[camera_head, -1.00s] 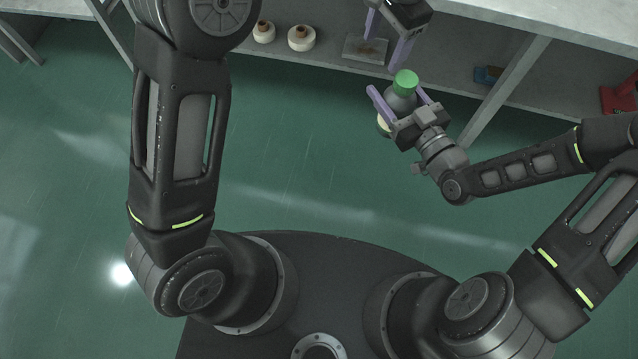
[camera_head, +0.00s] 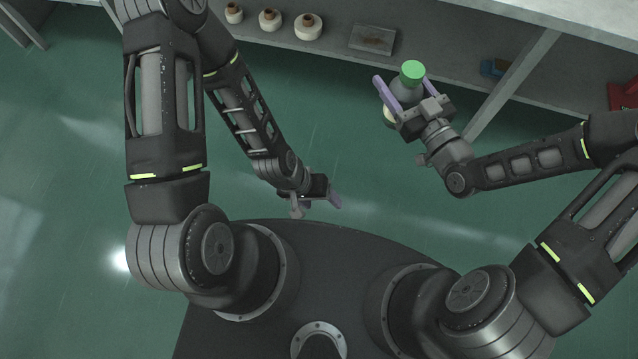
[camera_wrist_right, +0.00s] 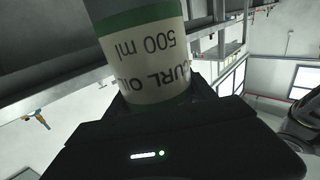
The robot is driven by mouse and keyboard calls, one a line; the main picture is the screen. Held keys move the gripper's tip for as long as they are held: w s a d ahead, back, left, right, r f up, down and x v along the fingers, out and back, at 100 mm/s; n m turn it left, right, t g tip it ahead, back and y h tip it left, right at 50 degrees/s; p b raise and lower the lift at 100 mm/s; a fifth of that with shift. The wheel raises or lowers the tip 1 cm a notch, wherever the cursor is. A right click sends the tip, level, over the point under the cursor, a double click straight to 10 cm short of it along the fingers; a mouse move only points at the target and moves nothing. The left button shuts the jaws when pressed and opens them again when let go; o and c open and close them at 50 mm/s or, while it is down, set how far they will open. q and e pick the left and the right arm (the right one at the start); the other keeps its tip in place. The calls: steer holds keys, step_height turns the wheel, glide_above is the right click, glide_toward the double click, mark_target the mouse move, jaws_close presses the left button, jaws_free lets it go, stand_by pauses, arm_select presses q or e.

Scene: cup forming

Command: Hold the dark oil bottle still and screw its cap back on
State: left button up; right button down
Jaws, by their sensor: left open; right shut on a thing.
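The dark oil bottle (camera_head: 405,92) is held in the air in front of the shelf in the head view. Its green cap (camera_head: 412,71) sits at the top of the bottle; how tightly it is seated I cannot tell. My right gripper (camera_head: 401,90) is shut around the bottle's body. In the right wrist view the bottle's pale label (camera_wrist_right: 150,55) with "500 ml" fills the upper middle. My left gripper (camera_head: 318,203) is open and empty, low above my base and well apart from the bottle, to its lower left.
A grey shelf unit runs along the back. On its lower board stand several cream spools (camera_head: 308,27), a flat grey plate (camera_head: 373,39), a blue item (camera_head: 493,68) and a red item (camera_head: 622,95). The green floor (camera_head: 350,130) between the arms is clear.

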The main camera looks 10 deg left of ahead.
arm_select(q)
steer(key=shift+s, duration=0.3)
arm_select(e)
steer(key=shift+w+r, duration=0.1)
steer(key=shift+r, duration=0.05)
steer(key=w+d+r+m+t+h, duration=0.2)
steer(key=w+d+r+m+h, duration=0.1)
steer(key=d, duration=0.4)
steer(key=w+d+r+m+t+h, duration=0.2)
steer(key=w+d+r+m+h, duration=0.1)
steer(key=w+d+m+h, duration=0.2)
steer(key=w+d+h, duration=0.2)
steer(key=d+h, duration=0.1)
steer(key=shift+w+d+r+h, duration=0.2)
steer(key=shift+d+r+h, duration=0.05)
steer(key=shift+r+h, duration=0.1)
arm_select(q)
steer(key=shift+c, duration=0.4)
